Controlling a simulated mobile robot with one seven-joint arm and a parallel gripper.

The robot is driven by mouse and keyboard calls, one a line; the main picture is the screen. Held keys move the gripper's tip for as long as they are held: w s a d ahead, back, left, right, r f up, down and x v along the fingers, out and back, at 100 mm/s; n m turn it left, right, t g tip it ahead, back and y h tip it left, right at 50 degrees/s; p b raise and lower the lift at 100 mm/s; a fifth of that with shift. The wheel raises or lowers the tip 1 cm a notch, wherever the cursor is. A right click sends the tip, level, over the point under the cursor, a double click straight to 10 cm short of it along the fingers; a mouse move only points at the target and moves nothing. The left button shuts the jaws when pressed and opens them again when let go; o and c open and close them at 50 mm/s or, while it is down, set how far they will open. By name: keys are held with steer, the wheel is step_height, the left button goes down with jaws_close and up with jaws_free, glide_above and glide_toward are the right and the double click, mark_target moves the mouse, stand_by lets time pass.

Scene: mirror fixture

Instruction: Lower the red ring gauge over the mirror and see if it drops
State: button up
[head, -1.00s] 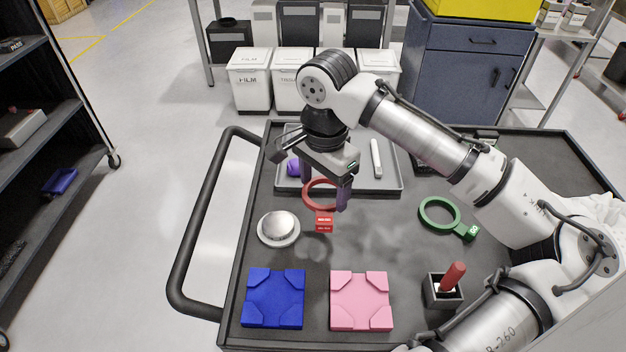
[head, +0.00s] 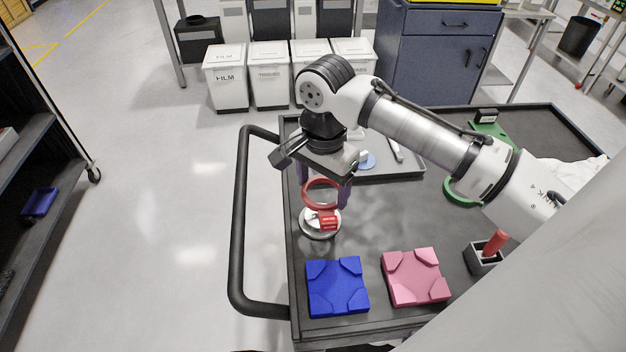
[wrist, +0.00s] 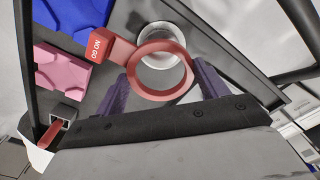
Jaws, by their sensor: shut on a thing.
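The red ring gauge (head: 321,194), with a red tag, is held between the purple fingers of my gripper (head: 324,188). The tag reads "NO GO" in the wrist view (wrist: 96,46). The round silvery mirror (head: 309,219) rests on a pale round base on the cart top, below the ring. In the wrist view the mirror (wrist: 160,60) shows partly through and beyond the ring opening, off-centre toward the top. The ring looks raised above the mirror, and part of the mirror is hidden by the ring and tag. My gripper (wrist: 163,88) is shut on the ring.
A blue block (head: 337,288) and a pink block (head: 415,277) lie at the cart's front. A small dark holder with a red-handled tool (head: 495,243) stands at right. A green ring (head: 460,195) lies partly behind my arm. A grey tray (head: 410,166) is behind.

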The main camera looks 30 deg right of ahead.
mark_target(319, 205)
steer(key=shift+a+f, duration=0.1)
steer(key=shift+a, duration=0.15)
step_height(319, 205, down, 4)
steer(key=b, duration=0.4)
steer(key=shift+f, duration=0.65)
steer(key=shift+r, duration=0.1)
stand_by(1.1)
steer(key=shift+f, duration=0.35)
stand_by(0.7)
steer(key=shift+r, duration=0.1)
stand_by(0.6)
steer(key=shift+r+p, duration=2.4)
steer(key=shift+p, duration=0.1)
